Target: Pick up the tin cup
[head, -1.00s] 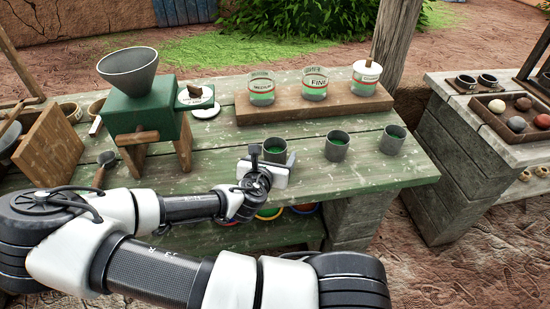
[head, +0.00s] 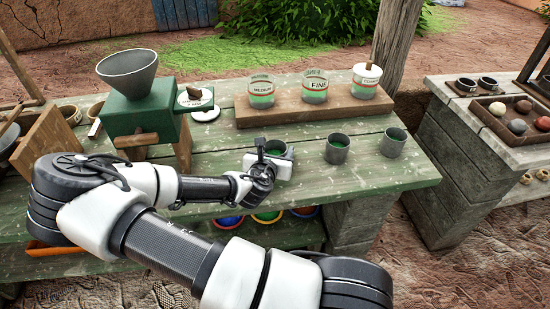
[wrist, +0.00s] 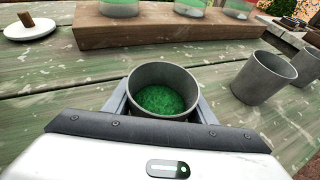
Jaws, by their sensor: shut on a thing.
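A grey tin cup (wrist: 163,76) with green powder inside is between the two fingers of my gripper (wrist: 160,105) in the wrist view. The fingers are shut on its sides. In the head view the same cup (head: 276,147) is partly hidden behind my gripper (head: 268,163), near the front of the green table (head: 225,150). The cup looks upright. I cannot tell whether its base touches the table. Two more tin cups stand to its right, a middle cup (head: 337,149) and a right cup (head: 393,143).
Behind the cups a wooden board (head: 300,111) holds labelled jars, among them the FINE jar (head: 315,88). A green grinder (head: 140,110) with a grey funnel stands at left. A second table (head: 465,140) is at right. The wrist view shows the middle cup (wrist: 262,77) close by.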

